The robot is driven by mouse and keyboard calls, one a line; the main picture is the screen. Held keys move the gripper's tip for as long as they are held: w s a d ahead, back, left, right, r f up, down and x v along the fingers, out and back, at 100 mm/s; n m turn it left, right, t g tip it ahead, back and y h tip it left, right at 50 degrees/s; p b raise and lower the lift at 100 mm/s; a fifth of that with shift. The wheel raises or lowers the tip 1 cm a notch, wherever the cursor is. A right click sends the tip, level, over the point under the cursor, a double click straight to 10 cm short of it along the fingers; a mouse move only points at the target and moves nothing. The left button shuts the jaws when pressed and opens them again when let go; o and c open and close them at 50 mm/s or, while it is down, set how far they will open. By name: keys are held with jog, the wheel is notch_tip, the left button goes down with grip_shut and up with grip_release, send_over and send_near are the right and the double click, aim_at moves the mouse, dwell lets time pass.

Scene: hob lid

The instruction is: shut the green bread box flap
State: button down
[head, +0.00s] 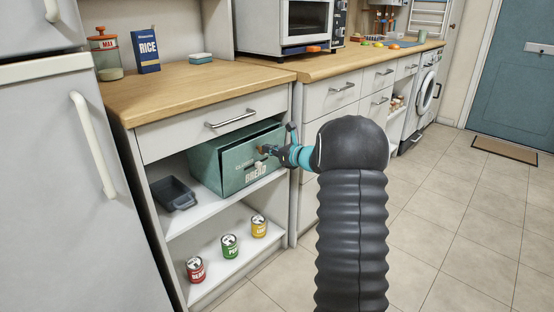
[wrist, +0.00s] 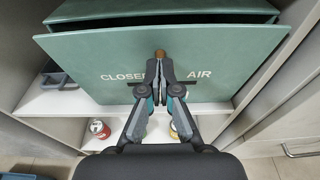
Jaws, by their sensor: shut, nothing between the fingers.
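The green bread box (head: 205,165) sits on the upper shelf under the counter. Its flap (head: 240,172) stands partly open, tilted outward, with a dark gap along its top edge. The wrist view shows the flap (wrist: 100,60) close up, with white lettering and a small wooden knob (wrist: 160,54) near its middle. My gripper (head: 266,150) is in front of the flap. In the wrist view my gripper (wrist: 159,66) has its fingertips together at the knob, overlapping its lower part; I cannot tell whether they touch it. It holds nothing.
A dark tray (head: 174,194) lies on the shelf left of the box. Red, green (head: 229,246) and yellow cans stand on the lower shelf. A drawer (head: 215,125) is above, and a cabinet side panel (head: 296,150) is close on the right. The floor at right is clear.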

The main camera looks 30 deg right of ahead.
aim_at(258, 140)
jog(key=shift+w+a+r, duration=0.2)
jog(key=shift+w+r, duration=0.05)
jog(key=shift+w, duration=0.3)
jog(key=shift+w+a+r, duration=0.2)
jog(key=shift+w, duration=0.3)
jog(key=shift+w+a+r, duration=0.15)
jog(key=shift+w+r, duration=0.2)
jog(key=shift+r, duration=0.1)
jog(key=shift+s, duration=0.1)
jog(key=shift+s+f, duration=0.1)
jog(key=shift+s, duration=0.1)
jog(key=s+d+r, duration=0.2)
jog(key=s+r, duration=0.3)
jog(key=r, duration=0.4)
jog(key=shift+s+d, duration=0.4)
